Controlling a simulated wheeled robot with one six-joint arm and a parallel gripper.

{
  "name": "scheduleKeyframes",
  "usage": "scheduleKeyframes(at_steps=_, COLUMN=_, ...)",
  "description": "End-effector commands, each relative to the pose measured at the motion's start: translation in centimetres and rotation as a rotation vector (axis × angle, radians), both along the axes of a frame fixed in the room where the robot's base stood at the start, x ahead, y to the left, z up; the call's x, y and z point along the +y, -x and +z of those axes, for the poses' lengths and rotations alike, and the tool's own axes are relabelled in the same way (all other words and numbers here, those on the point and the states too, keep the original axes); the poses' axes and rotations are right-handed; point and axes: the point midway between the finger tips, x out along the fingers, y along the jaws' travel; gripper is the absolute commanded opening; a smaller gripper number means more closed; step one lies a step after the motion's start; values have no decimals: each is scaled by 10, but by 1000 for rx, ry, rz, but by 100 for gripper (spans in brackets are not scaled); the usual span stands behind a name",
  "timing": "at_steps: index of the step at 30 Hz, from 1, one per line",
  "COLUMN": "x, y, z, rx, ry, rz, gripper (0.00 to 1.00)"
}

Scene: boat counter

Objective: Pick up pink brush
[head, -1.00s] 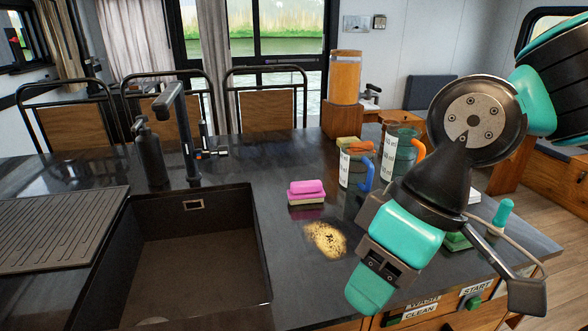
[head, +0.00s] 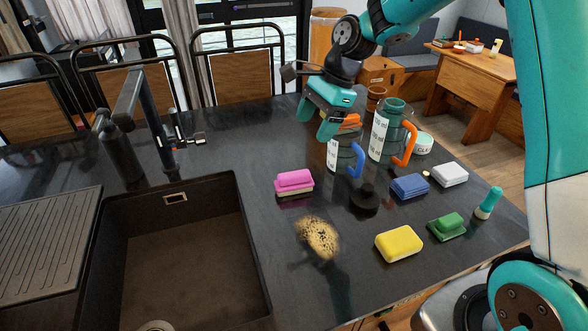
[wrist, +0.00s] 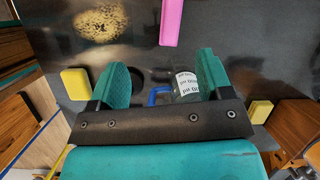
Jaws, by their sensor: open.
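The pink brush (head: 294,182) lies on the dark counter just right of the sink, pink back up, with a pale layer beneath it. Part of it also shows at the top of the wrist view (wrist: 172,22), beyond my fingertips. My gripper (head: 316,122) is open and empty. It is above the counter, behind and slightly right of the pink brush, close to the blue-handled jug. In the wrist view the two teal fingers of my gripper (wrist: 163,66) stand apart, and the pink brush is not between them.
The blue-handled jug (head: 345,158) and orange-handled jug (head: 384,135) stand right of the brush. A crumb patch (head: 318,236) lies in front. A yellow sponge (head: 399,244), green brush (head: 447,226), blue brush (head: 409,187) and black round object (head: 365,197) lie rightward. The sink (head: 180,255) is left.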

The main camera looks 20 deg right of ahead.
Motion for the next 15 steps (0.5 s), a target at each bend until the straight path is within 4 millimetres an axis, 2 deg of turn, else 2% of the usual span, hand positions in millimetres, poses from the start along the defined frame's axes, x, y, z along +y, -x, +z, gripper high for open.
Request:
scheduleKeyframes(at_steps=1, x=-10, y=-11, z=-2, rx=37, ry=-4, rz=-89, gripper=72)
scheduleKeyframes(at_steps=3, x=-18, y=-21, z=-8, rx=71, ry=-8, rz=-181, gripper=72)
scheduleKeyframes(at_steps=6, x=-22, y=-27, z=-17, rx=100, ry=-12, rz=-247, gripper=72)
scheduleKeyframes(at_steps=11, x=-12, y=-28, z=-43, rx=110, ry=-13, rz=-261, gripper=72)
scheduleKeyframes(at_steps=15, x=1, y=-29, z=-72, rx=108, ry=-12, rz=-258, gripper=72)
